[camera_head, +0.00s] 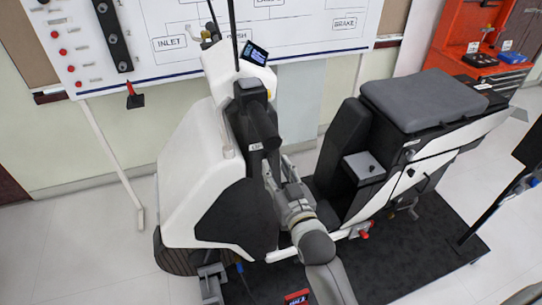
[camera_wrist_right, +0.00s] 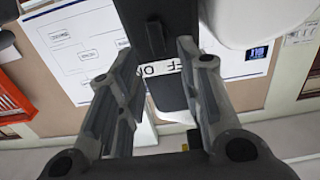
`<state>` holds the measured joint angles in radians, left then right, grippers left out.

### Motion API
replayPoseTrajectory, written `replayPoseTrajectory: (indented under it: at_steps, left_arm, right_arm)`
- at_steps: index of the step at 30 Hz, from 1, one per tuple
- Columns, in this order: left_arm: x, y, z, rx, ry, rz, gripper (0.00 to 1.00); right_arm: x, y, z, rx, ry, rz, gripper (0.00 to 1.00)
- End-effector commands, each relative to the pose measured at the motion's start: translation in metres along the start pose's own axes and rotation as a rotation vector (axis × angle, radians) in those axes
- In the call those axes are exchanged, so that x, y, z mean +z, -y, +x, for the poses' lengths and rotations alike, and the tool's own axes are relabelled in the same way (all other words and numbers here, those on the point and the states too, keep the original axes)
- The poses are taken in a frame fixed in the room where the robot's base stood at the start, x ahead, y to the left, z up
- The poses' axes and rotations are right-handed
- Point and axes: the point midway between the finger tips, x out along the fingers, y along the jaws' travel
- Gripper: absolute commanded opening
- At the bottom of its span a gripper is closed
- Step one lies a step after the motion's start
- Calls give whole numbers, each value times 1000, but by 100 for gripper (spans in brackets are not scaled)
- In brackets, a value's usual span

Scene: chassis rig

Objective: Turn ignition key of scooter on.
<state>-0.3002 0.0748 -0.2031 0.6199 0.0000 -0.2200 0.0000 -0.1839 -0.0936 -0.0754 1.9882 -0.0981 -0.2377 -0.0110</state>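The white and black scooter (camera_head: 190,165) stands on a dark mat, its handlebar column (camera_head: 255,115) upright near the middle of the head view. My right arm comes in from the bottom. My right gripper (camera_head: 277,168) is at the rider side of the black front column, below a small white label. In the right wrist view its two fingers are apart, with nothing held between them. Beyond them are a small dark part that looks like the ignition key (camera_wrist_right: 155,38) and a partly hidden white label (camera_wrist_right: 163,67) with upside-down lettering. My left gripper is not in view.
The grey seat (camera_head: 425,98) and black seat base (camera_head: 345,150) stand right of my right arm. A small display (camera_head: 255,53) sits on the handlebar. A whiteboard (camera_head: 185,40) is behind, and a red tool cabinet (camera_head: 460,40) is at the back right.

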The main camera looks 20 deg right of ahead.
Motion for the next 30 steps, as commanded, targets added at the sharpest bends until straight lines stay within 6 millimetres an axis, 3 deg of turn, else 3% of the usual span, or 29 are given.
replayPoseTrajectory:
  at_steps: [3, 9, 21, 29, 30]
  left_arm:
    - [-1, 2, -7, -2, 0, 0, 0]
    - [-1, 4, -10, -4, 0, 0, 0]
    - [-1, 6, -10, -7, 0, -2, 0]
    - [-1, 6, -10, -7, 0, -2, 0]
    - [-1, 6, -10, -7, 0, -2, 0]
  right_arm:
    - [-2, 0, 20, 0, 0, 1, 34]
    - [0, 0, 39, 0, 1, 1, 34]
    - [0, 0, 44, 0, 1, 1, 34]
    - [0, 0, 44, 0, 1, 1, 0]
    - [0, 0, 44, 0, 1, 1, 0]
